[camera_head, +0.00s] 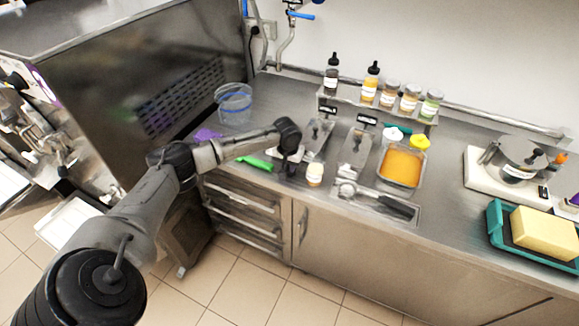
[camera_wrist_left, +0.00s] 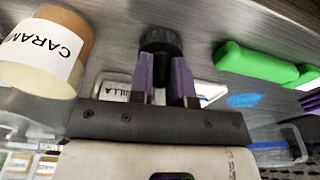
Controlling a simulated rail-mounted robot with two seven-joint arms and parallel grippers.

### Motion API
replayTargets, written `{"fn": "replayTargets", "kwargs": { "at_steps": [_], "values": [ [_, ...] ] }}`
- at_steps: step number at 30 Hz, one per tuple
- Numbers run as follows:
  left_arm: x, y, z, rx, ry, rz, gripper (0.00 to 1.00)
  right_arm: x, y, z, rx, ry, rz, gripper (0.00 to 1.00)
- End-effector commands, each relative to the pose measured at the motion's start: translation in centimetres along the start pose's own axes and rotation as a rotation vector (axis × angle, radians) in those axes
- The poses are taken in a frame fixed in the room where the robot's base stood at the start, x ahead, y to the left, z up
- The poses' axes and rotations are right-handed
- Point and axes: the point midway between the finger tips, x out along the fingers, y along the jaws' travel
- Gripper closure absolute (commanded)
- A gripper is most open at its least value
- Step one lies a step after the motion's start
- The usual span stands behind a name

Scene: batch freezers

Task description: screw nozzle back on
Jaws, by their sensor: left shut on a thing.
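My left gripper (camera_head: 289,166) is low over the front of the steel counter, just left of a small labelled jar. In the left wrist view its purple fingers (camera_wrist_left: 164,75) are closed on a dark, round, ribbed piece, which looks like the nozzle (camera_wrist_left: 161,40). The nozzle is at the fingertips; whether it touches the counter I cannot tell. In the head view the nozzle is too small and hidden to make out clearly. My right gripper is not in view.
The caramel jar (camera_head: 314,175) stands close beside the gripper and shows large in the left wrist view (camera_wrist_left: 42,48). A green-handled tool (camera_head: 255,163) lies to the left. Steel trays (camera_head: 355,153) and an orange-filled container (camera_head: 401,166) are to the right. A clear bucket (camera_head: 234,103) stands behind.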

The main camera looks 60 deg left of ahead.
Motion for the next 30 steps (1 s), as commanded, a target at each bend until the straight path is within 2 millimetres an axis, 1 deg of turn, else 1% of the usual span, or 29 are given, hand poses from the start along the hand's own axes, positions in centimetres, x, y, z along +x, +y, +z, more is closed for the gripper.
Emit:
{"fn": "replayTargets", "kwargs": {
  "at_steps": [1, 9, 15, 21, 30],
  "values": [
    [-0.9, 0.0, -0.2, -0.001, 0.004, 0.002, 1.0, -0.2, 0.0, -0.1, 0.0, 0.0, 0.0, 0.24],
    [-5.6, 0.0, -1.0, -0.002, 0.004, 0.003, 1.0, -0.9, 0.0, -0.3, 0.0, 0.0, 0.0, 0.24],
    [-8.2, 0.0, -1.4, -0.001, 0.003, 0.003, 1.0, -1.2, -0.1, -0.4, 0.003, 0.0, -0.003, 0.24],
    [-9.3, 0.0, -1.5, -0.001, 0.002, 0.002, 1.0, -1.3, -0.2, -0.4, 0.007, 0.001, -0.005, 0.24],
    [-9.4, 0.0, -1.5, -0.001, 0.002, 0.002, 1.0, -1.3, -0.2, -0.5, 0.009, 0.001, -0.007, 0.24]
  ]
}}
